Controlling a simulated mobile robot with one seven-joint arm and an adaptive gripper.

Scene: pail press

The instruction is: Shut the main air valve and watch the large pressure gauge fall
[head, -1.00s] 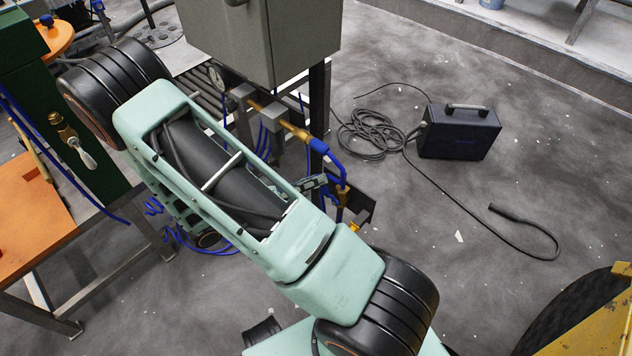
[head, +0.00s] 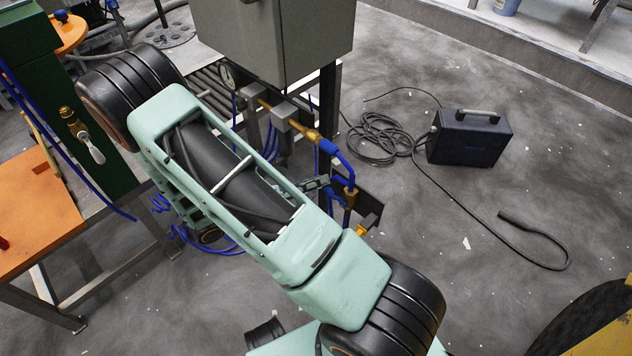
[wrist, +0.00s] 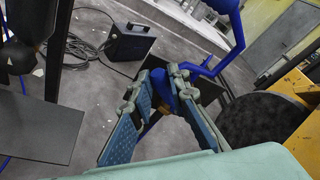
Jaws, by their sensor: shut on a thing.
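Brass pipework with a blue hose (head: 343,165) runs from under a grey cabinet to a brass valve (head: 350,200) with blue parts. My gripper (head: 318,183) shows small beside it, past my green arm. In the wrist view, my gripper (wrist: 158,88) has its two blue-padded fingers on either side of a blue handle (wrist: 165,92) and is shut on it. The fingers hide part of the handle, so its exact angle cannot be told. A white-faced gauge (head: 227,76) sits at the pipe's left end; its needle is too small to read.
The grey cabinet (head: 290,40) hangs above the pipework on a dark post. A green press column with a brass valve (head: 85,135) and an orange table (head: 35,215) stand left. A black box (head: 470,138) and cables lie on open floor at right.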

